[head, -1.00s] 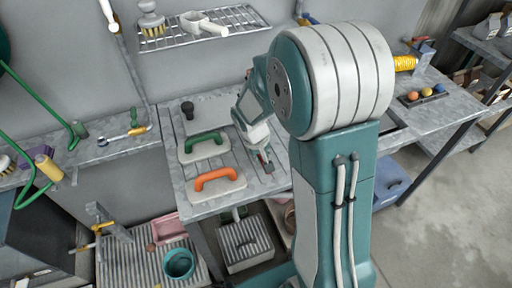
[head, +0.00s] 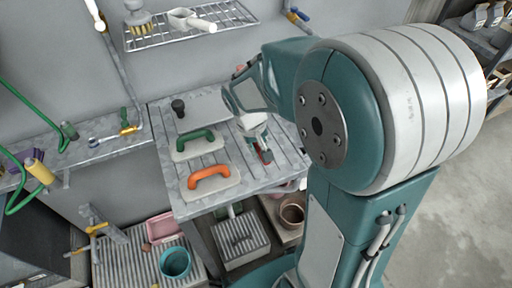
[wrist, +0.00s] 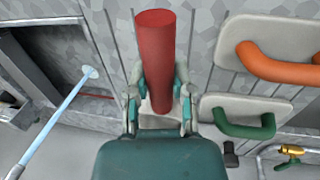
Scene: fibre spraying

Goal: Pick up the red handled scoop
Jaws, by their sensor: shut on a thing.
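The red handle (wrist: 155,45) of the scoop stands between the fingers of my gripper (wrist: 158,82) in the wrist view. My gripper is shut on it. A small pale part shows below the handle; the rest of the scoop is hidden or cannot be made out. In the head view my gripper (head: 258,138) is over the slatted grey table, right of the two floats. A small bit of red (head: 266,156) shows at it. I cannot tell whether the scoop still touches the table.
A green-handled float (head: 197,145) and an orange-handled float (head: 210,180) lie on the table (head: 284,160) close by. A dark knob (head: 178,107) stands at the back left. A wire shelf (head: 175,30) with a brush and a white scoop hangs above.

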